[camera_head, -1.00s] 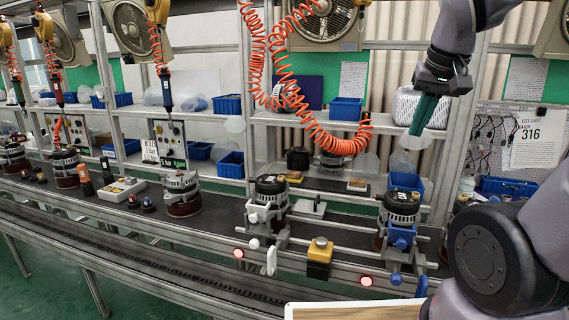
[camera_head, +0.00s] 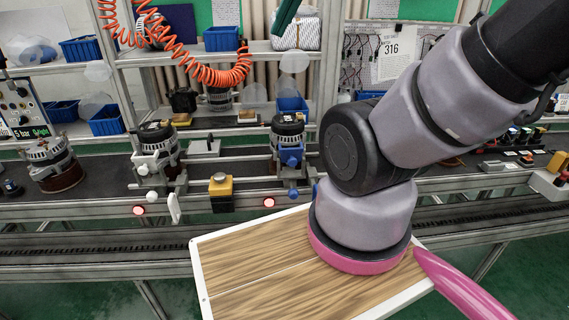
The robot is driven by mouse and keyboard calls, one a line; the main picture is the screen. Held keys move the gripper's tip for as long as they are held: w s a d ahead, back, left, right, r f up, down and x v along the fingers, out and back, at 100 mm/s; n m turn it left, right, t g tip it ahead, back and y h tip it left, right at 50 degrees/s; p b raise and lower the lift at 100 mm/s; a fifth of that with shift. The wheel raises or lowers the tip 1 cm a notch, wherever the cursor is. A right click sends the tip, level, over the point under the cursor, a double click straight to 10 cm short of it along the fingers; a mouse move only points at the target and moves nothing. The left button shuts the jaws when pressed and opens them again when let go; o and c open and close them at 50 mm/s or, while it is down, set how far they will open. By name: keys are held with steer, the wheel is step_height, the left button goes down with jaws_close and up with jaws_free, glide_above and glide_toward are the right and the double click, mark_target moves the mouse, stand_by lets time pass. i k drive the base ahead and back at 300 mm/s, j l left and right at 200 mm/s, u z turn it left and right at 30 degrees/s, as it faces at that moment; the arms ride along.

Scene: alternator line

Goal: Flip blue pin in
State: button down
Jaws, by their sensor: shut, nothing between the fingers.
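The blue pin (camera_head: 293,192) shows as a small blue knob below the blue block (camera_head: 291,156) of the right-hand fixture, under an alternator (camera_head: 288,126). It is too small to tell how far in it sits. A further blue bit beside it is partly hidden by my arm. My gripper (camera_head: 283,24) shows only as its green fingers at the top edge, above the alternator and apart from it. The fingers are together and empty; the gripper body is out of the picture.
A matching fixture with white parts (camera_head: 150,160) holds another alternator on the left, with a white handle (camera_head: 174,207) hanging down. A yellow-topped button box (camera_head: 221,187) stands between the fixtures. Orange coiled hoses (camera_head: 205,72) hang above. My arm covers the right of the fixture.

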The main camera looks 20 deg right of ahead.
mark_target(293, 194)
steer(key=k+l, duration=0.3)
steer(key=k, duration=0.15)
steer(key=k+l, duration=0.25)
steer(key=k, duration=0.2)
